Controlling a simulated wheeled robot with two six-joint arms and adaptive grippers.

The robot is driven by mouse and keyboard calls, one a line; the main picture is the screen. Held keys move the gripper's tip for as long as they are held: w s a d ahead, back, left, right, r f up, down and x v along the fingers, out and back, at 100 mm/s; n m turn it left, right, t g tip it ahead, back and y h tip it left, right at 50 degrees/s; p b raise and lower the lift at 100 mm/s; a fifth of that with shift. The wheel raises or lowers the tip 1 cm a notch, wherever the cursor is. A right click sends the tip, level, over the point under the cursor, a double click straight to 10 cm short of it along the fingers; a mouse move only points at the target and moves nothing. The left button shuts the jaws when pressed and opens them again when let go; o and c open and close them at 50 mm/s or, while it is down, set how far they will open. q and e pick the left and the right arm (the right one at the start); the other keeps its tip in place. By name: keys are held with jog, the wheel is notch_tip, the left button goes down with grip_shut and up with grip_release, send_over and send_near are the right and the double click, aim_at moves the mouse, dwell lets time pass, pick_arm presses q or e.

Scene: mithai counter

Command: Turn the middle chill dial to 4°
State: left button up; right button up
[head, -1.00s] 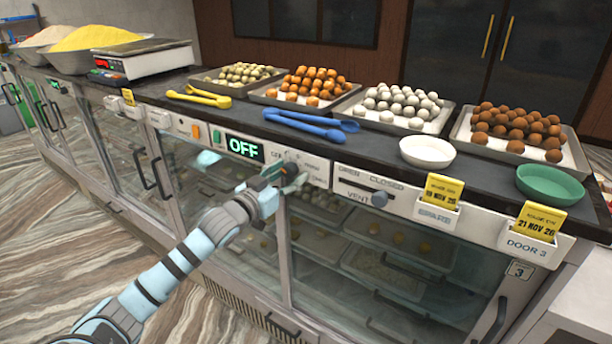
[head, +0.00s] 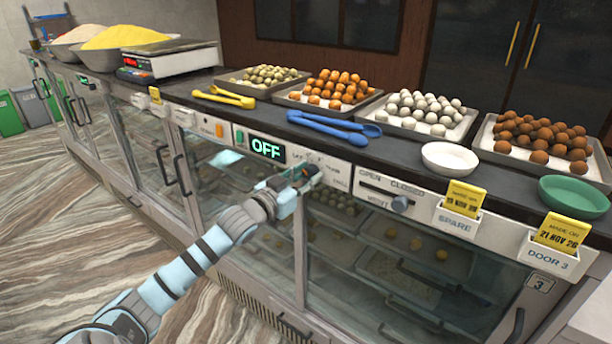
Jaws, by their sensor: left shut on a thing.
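The chill dial sits on the white control panel (head: 337,180) along the counter front, just right of a black display (head: 267,149) that reads OFF in green. My left gripper (head: 308,173) is at the panel, shut on the dial. The fingers hide most of the dial and part of its printed scale, so its setting cannot be read. My right gripper is not in view.
A vent slider (head: 400,204) is right of the gripper. Yellow date cards (head: 466,193) stand further right. Blue tongs (head: 333,126), a white bowl (head: 450,157) and sweet trays (head: 425,128) lie on the counter. Glass doors are below.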

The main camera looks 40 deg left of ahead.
pick_arm(q)
jog(key=m, duration=0.3)
jog(key=shift+m, duration=1.8)
jog(key=o, duration=1.1)
jog(key=shift+a, duration=0.1)
jog(key=shift+o, duration=0.2)
notch_tip(320, 180, up, 10)
